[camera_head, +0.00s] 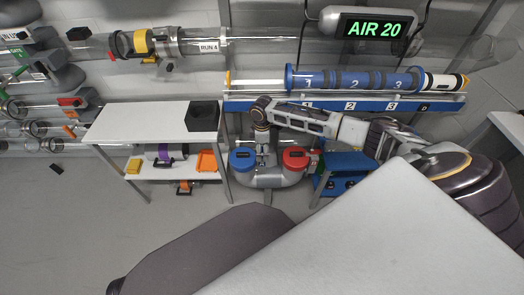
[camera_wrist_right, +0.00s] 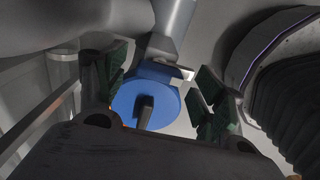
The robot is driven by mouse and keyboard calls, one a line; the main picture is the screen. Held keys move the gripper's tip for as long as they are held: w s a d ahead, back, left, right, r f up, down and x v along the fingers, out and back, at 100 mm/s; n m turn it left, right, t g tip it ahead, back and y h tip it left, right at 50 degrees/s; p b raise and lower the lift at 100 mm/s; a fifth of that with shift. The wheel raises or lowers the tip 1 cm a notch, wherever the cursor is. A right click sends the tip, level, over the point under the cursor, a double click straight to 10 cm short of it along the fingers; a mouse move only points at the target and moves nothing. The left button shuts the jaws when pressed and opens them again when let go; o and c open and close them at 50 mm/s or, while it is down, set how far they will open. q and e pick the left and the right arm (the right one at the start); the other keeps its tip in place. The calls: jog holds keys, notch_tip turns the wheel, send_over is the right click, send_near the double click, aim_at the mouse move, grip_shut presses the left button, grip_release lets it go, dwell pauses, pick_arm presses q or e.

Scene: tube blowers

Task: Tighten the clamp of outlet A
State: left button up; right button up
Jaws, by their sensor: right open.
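A grey forked pipe (camera_head: 266,178) stands on the floor with a blue round cap (camera_head: 243,159) on its left branch and a red round cap (camera_head: 296,158) on its right. I cannot read a letter that tells which outlet is A. My right gripper (camera_head: 262,148) points down from above, by the blue cap. In the right wrist view, the right gripper (camera_wrist_right: 165,90) is open, its green-padded fingers either side of the blue cap (camera_wrist_right: 140,88) and apart from it. A black lever (camera_wrist_right: 145,110) sits on the cap. A pale metal piece (camera_wrist_right: 182,72) shows at its edge. My left gripper is not in view.
Behind is a blue rail (camera_head: 440,104) under a tube with numbered blue sections (camera_head: 345,80). A display (camera_head: 374,28) reads AIR 20.

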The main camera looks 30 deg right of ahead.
jog(key=shift+f, duration=0.25)
jog(key=shift+c, duration=0.3)
jog(key=c, duration=1)
jog(key=shift+o, duration=0.2)
